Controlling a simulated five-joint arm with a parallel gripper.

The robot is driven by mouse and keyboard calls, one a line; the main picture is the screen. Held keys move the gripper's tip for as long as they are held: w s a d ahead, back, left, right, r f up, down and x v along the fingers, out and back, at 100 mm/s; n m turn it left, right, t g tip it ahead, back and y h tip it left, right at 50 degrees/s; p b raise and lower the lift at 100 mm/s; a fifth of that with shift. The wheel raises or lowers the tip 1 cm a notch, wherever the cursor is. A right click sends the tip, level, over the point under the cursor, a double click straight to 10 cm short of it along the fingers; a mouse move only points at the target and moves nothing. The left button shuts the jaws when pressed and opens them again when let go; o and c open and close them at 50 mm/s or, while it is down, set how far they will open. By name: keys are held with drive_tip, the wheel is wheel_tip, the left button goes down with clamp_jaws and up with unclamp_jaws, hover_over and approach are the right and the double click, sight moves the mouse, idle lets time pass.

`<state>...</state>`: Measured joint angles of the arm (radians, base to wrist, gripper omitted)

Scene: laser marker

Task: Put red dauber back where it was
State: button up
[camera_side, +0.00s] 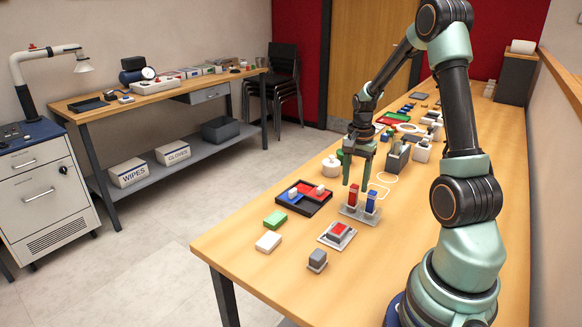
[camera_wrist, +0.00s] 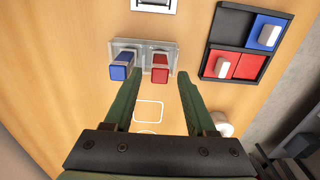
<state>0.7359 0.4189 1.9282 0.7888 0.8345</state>
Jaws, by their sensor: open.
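The red dauber (camera_side: 352,194) stands upright in a small pale two-place holder (camera_side: 349,211), beside the blue dauber (camera_side: 371,201). In the wrist view, the red dauber (camera_wrist: 160,68) is on the right of the holder (camera_wrist: 140,47) and the blue dauber (camera_wrist: 121,67) on the left. My gripper (camera_side: 356,184) is open, just above the holder. In the wrist view its fingertips (camera_wrist: 155,73) lie on either side of the red dauber, the left finger over the gap between the two daubers. I cannot tell whether either finger touches it.
A black tray (camera_side: 318,207) with red and blue sections and white-handled blocks lies left of the holder. A red-topped pad (camera_side: 337,233), a grey block (camera_side: 317,261), a green block (camera_side: 275,220) and a white block (camera_side: 268,241) are nearer the front. A grey container (camera_side: 397,159) stands behind.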

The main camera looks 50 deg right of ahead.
wheel_tip(320, 180, up, 8)
drive_tip(key=shift+a+f, duration=0.1)
drive_tip(key=a+r+n+t, duration=0.2)
drive_tip(key=a+r+n, duration=0.2)
drive_tip(key=a+n, duration=0.5)
drive_tip(key=s+a+r+n+t, duration=0.1)
drive_tip(key=a+r+n+t, duration=0.2)
drive_tip(key=a+n, duration=0.6)
drive_tip(key=a+r, duration=0.2)
drive_tip(key=a, duration=0.6)
drive_tip(key=shift+a+t, duration=0.3)
drive_tip(key=shift+a, duration=0.1)
